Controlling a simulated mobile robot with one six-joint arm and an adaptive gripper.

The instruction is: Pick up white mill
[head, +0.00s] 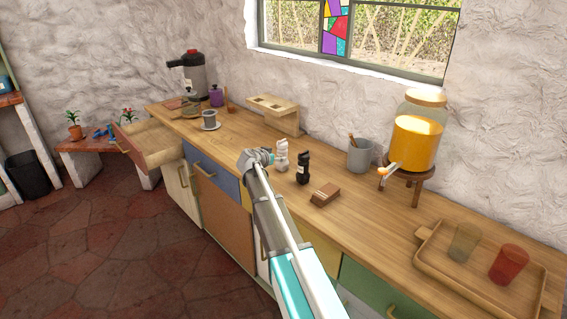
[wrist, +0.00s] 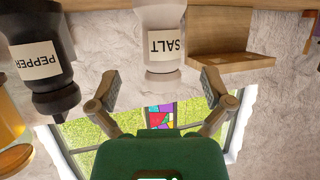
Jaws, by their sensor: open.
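The white mill (head: 282,155) stands upright on the wooden counter in the head view, just left of the black mill (head: 303,168). In the wrist view, which is upside down, the white mill (wrist: 160,25) carries a SALT label and lies between and just beyond the fingertips. My gripper (head: 268,157) is at the mill's left side in the head view. In the wrist view my gripper (wrist: 162,84) is open with nothing held, a finger to each side of the mill. Whether a finger touches the mill cannot be told.
The black PEPPER mill (wrist: 42,60) is close beside my gripper in the wrist view. A wooden holder (head: 272,113) stands behind, against the wall. A brown block (head: 325,194), a grey crock (head: 360,155) and a juice dispenser (head: 415,140) are to the right.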

